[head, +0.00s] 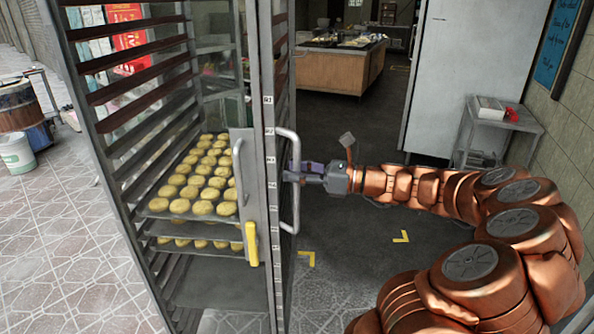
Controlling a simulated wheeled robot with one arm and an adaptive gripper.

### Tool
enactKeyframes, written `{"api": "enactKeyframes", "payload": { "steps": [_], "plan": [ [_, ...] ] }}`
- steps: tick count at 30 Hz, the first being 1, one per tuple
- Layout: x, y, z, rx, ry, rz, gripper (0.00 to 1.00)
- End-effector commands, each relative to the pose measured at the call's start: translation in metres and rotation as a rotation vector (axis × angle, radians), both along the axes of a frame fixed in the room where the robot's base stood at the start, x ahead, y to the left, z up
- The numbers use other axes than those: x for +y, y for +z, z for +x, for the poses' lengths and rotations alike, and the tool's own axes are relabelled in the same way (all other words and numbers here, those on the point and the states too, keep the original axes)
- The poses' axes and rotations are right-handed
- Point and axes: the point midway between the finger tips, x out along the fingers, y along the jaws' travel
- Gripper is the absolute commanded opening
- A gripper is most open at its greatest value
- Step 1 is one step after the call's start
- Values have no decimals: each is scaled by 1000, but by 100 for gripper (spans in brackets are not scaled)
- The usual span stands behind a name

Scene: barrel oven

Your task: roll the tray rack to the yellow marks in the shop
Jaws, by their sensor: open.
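The tall metal tray rack (268,150) stands upright in the left half of the head view. Several trays inside hold round pale buns (190,185). A vertical bar handle (295,215) is on its right side. My gripper (300,172) is open at the middle of this handle, with its fingers level and pointing left. I cannot tell whether the handle lies between the fingers. Yellow corner marks show on the dark floor, one (307,257) just right of the rack and another (402,237) farther right. The rack's wheels are out of view.
A wooden counter (335,70) stands at the back of the shop. A grey door (450,80) and a small side table (500,125) are on the right. A barrel (18,103) and a white bucket (17,153) stand at left. The dark floor between is clear.

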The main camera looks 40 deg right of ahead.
Motion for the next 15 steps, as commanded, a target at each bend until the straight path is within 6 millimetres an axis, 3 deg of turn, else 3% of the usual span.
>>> {"api": "enactKeyframes", "payload": {
  "steps": [2, 13, 15],
  "plan": [
    [0, 0, 0, 0, 0, 0, 40],
    [0, 0, 0, 0, 1, 0, 2],
    [0, 0, 0, 0, 1, 0, 0]
  ]
}}
